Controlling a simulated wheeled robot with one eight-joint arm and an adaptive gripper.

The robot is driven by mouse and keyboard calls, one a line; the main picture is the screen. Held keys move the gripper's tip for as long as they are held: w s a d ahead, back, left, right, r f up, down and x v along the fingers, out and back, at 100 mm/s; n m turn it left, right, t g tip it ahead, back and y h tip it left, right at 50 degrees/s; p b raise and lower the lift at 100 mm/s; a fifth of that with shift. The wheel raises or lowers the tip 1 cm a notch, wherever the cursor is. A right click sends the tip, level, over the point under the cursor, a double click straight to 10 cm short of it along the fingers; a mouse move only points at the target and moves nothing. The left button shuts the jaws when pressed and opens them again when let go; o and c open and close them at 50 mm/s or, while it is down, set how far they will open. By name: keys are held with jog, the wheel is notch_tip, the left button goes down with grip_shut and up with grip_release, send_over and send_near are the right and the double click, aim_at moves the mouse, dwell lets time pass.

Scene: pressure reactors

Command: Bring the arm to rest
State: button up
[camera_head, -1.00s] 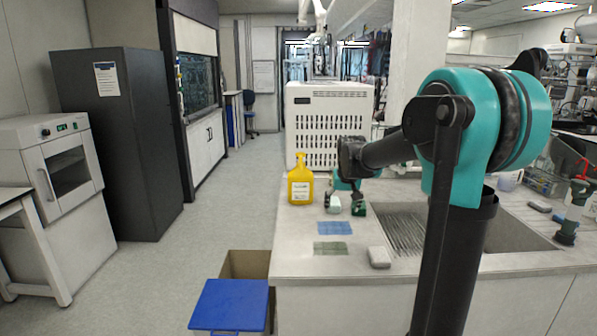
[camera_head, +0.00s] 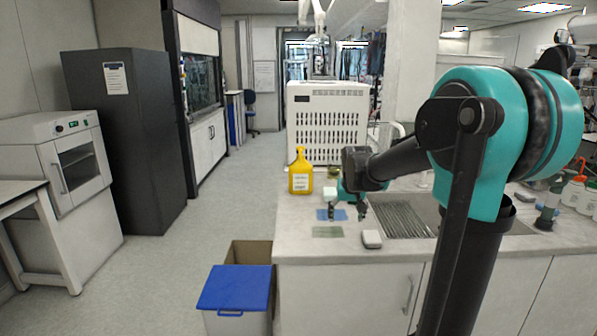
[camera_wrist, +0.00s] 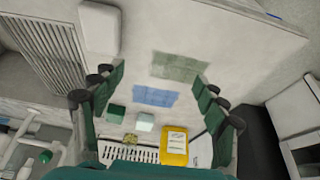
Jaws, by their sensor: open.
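My gripper (camera_head: 347,212) hangs from my bent arm over the counter (camera_head: 296,248), fingers pointing down. It is open and empty. In the wrist view its two green fingers stand wide apart around the gripper's middle (camera_wrist: 160,95), with the counter showing between them. Below lie a blue patch (camera_wrist: 155,95) and a grey-green patch (camera_wrist: 180,67). A pale cube (camera_wrist: 143,121) and a green cube (camera_wrist: 115,113) also show between the fingers. In the head view the arm hides part of the counter and sink.
A yellow bottle (camera_head: 300,175) stands left of my gripper, before a white slotted box (camera_head: 327,105). A white block (camera_head: 372,239) lies near the counter's front edge, beside the sink's ribbed drainer (camera_head: 402,218). A blue-lidded bin (camera_head: 235,287) stands at front left. The aisle floor is clear.

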jog(key=s+d+f, duration=0.1)
jog(key=s+f, duration=0.4)
jog(key=s, duration=0.4)
jog(key=s+d+f, duration=0.1)
jog(key=s+f, duration=0.3)
jog(key=s, duration=0.5)
jog(key=s+d+f, duration=0.1)
jog(key=s+f, duration=0.4)
jog(key=s, duration=0.4)
jog(key=shift+s+d+f, duration=0.15)
jog(key=shift+s+f, duration=0.1)
jog(key=shift+f, duration=0.1)
jog(key=shift+o, duration=0.3)
